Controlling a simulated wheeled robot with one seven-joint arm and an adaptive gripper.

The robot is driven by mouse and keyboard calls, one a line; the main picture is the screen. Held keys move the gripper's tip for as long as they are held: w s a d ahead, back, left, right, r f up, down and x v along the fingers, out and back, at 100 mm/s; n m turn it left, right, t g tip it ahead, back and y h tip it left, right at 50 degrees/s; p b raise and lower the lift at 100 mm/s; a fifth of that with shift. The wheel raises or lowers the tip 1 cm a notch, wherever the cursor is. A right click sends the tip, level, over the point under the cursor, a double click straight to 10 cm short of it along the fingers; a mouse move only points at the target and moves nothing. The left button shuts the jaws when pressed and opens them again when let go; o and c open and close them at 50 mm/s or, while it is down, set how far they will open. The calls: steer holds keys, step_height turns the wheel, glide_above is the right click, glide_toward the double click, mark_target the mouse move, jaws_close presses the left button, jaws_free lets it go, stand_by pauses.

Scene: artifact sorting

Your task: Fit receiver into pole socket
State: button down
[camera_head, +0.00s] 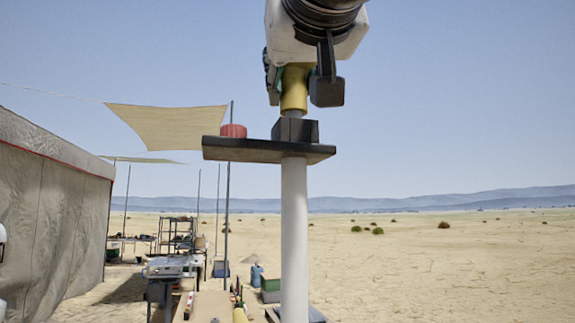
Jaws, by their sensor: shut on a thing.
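The white pole (294,235) stands upright at centre and carries a dark flat platform (262,150). A dark block (295,130), which looks like the socket, sits on the platform above the pole. My gripper (300,84) comes down from the top of the picture and is shut on a yellow cylinder, the receiver (293,97). The receiver is upright, directly above the block. A short grey piece shows between the receiver and the block; I cannot tell whether it is seated in the block. The gripper's fingers hide the receiver's upper sides.
A red round piece (233,130) sits on the platform's left end. A grey tent (50,210) stands at the left, with a tan shade sail (170,126) beyond it. Shelves (176,236) and work tables are lower left. Open desert lies to the right.

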steer(key=shift+f+b, duration=0.5)
steer(key=shift+f, duration=0.05)
steer(key=c, duration=1.1)
jaws_free()
steer(key=s, duration=0.4)
steer(key=s+d, duration=0.1)
steer(key=s, duration=0.7)
steer(key=shift+d, duration=0.3)
